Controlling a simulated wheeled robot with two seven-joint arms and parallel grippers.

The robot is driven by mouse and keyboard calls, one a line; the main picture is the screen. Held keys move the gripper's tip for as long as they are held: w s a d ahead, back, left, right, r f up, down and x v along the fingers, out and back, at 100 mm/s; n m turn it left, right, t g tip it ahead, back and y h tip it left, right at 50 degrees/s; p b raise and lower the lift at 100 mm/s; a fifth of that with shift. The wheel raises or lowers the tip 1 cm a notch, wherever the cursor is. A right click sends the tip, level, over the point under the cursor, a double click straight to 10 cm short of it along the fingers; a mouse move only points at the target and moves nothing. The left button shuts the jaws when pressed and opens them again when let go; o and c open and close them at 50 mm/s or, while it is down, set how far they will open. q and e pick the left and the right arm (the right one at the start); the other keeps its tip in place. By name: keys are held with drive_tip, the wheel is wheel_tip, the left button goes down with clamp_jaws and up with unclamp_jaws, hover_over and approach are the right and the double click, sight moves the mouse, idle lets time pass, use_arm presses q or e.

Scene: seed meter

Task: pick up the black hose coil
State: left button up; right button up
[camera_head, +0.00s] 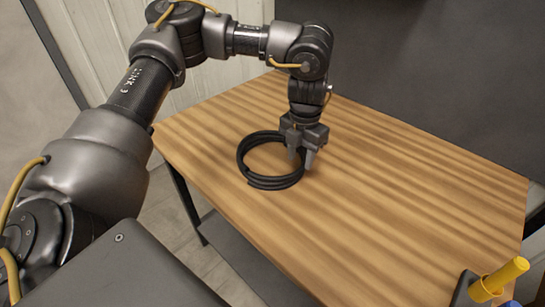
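The black hose coil (251,172) lies flat on the wooden table, left of the table's middle, as a ring of several stacked turns. My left gripper (301,160) points down at the coil's right side. Its two fingers stand apart, one toward the inside of the ring and one toward the outside, with the coil's right rim between them. The fingers hide part of that rim. Whether they touch the hose I cannot tell. My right gripper is not in view.
The wooden table (400,215) is bare right of and in front of the coil. A yellow cylindrical object (505,278) with dark and blue parts beside it is at the bottom right corner. A pale panelled wall (100,45) and a dark grey panel (430,70) stand behind.

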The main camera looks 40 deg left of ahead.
sight(298, 166)
use_arm(q)
drive_tip(key=shift+f, duration=0.25)
wheel_tip(298, 166, down, 4)
drive_tip(key=shift+s+a+r+p, duration=0.1)
drive_tip(key=shift+a+r+p, duration=0.05)
drive_tip(key=shift+p, duration=0.4)
drive_tip(key=shift+f, duration=0.5)
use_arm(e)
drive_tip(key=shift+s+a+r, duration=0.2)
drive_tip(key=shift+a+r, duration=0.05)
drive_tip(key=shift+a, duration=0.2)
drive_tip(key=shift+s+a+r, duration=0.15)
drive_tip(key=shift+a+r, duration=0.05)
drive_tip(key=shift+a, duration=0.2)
use_arm(q)
drive_tip(key=shift+c, duration=0.9)
clamp_jaws()
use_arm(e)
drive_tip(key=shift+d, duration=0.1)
